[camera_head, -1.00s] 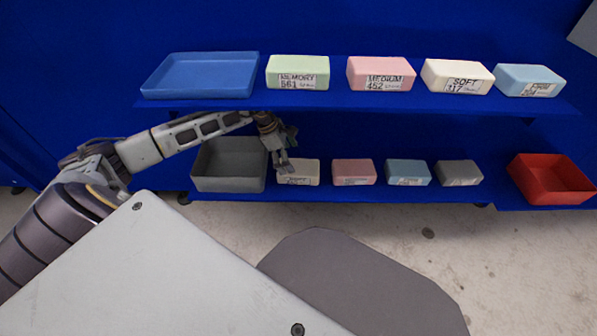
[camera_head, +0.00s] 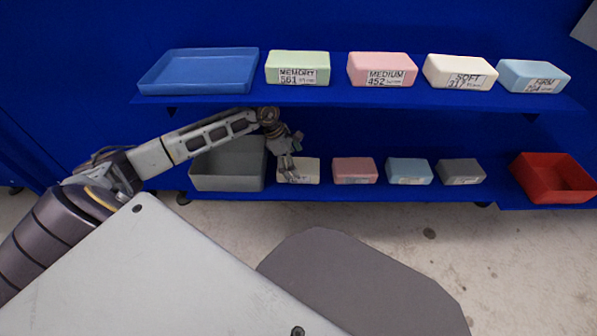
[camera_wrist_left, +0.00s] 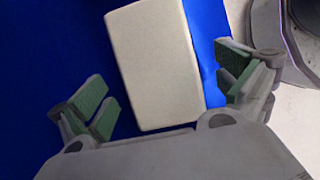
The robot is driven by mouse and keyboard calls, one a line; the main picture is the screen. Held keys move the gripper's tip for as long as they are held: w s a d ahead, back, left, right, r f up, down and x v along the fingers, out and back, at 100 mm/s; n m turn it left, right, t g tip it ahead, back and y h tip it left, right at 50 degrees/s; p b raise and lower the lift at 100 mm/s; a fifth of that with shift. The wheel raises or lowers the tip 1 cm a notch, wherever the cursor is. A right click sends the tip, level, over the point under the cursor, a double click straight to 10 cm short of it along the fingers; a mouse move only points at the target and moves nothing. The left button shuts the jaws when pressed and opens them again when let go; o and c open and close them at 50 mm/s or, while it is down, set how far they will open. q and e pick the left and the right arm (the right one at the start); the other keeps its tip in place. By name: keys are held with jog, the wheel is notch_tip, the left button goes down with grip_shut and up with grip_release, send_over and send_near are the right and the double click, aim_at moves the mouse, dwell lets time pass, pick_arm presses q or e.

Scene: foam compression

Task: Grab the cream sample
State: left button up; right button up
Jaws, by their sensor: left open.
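A cream sample (camera_head: 310,173) sits on the lower shelf, just right of the grey bin, its label partly hidden by my left gripper. My left gripper (camera_head: 291,168) is at its left part in the head view. In the left wrist view the cream block (camera_wrist_left: 157,60) lies between the open fingers of the left gripper (camera_wrist_left: 168,88), with a visible gap to the left finger and a smaller one to the right. Another cream block (camera_head: 460,68), labelled SOFT 317, stands on the upper shelf. My right gripper is not in view.
A grey bin (camera_head: 228,182) stands left of the cream sample. Pink (camera_head: 354,171), blue (camera_head: 409,171) and grey (camera_head: 461,172) blocks stand to its right, then a red bin (camera_head: 553,192). The upper shelf (camera_head: 340,99) overhangs, holding a blue tray (camera_head: 198,73).

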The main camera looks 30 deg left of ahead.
aim_at(297, 165)
pick_arm(q)
jog(key=shift+b+x, duration=0.35)
jog(key=shift+x, duration=0.45)
jog(key=shift+b+x, duration=0.45)
jog(key=shift+x, duration=0.6)
jog(key=shift+w+d, duration=0.1)
jog(key=shift+w, duration=0.1)
jog(key=c, duration=0.7)
